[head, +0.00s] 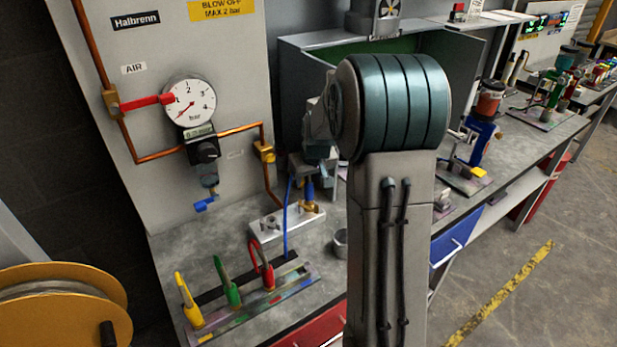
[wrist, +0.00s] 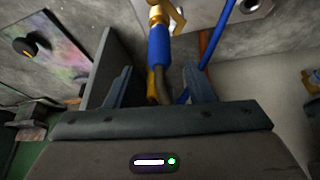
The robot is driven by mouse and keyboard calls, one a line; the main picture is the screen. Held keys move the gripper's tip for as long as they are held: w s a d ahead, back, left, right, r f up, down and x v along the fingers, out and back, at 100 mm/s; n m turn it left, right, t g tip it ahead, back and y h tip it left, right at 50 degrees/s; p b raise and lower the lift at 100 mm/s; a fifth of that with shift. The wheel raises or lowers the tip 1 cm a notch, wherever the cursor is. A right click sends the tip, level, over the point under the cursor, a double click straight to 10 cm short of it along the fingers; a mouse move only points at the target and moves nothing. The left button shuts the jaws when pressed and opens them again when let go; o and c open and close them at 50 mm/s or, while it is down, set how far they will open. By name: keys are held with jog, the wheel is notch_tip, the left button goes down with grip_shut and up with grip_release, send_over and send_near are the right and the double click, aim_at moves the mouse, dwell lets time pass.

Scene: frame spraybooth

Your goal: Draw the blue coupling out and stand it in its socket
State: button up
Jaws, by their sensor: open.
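The blue coupling (head: 310,190) stands in a brass fitting (head: 312,208) at the right end of a pale block (head: 284,223). In the wrist view the blue coupling (wrist: 158,46) shows its brass end at the top and a dark hose-like part running down from it. My gripper (wrist: 157,76) is open, with the coupling's line between its two fingers. I cannot tell whether either finger touches it.
A blue hose (head: 286,220) rises by the block. A rack (head: 250,297) holding yellow, green and red-handled tools stands in front. A pressure gauge (head: 190,103) and copper pipes are on the back panel. A small grey cup (head: 341,241) stands right of the block. A dark plate (wrist: 98,68) is close by my gripper's left finger.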

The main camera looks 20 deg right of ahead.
jog(key=shift+x, duration=0.9)
grip_shut()
jog(key=c, duration=1)
grip_release()
grip_shut()
jog(key=shift+r+p, duration=0.35)
jog(key=shift+r, duration=0.25)
jog(key=shift+r+p, duration=1.4)
jog(key=shift+r, duration=1.2)
